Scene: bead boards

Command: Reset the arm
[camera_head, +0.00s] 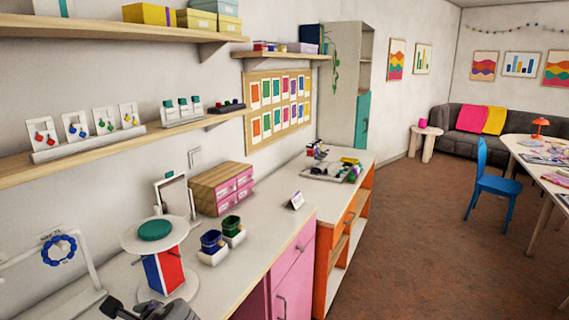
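A dark grey and black part of what looks like my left gripper (130,310) shows at the bottom edge, low over the near counter. Most of it is cut off by the frame, so its fingers and anything between them cannot be made out. It is just in front of a round white stand (128,240) with a green disc (155,230) on top and a red and blue block (163,270) below. My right gripper is not in view.
A white rack (95,270) with a blue bead ring (58,250) stands at left. Two dark pots (212,241), a pink drawer box (222,188) and a small mirror (174,195) stand on the counter (255,260). Shelves (25,170) overhang it. Open floor (420,250) lies right.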

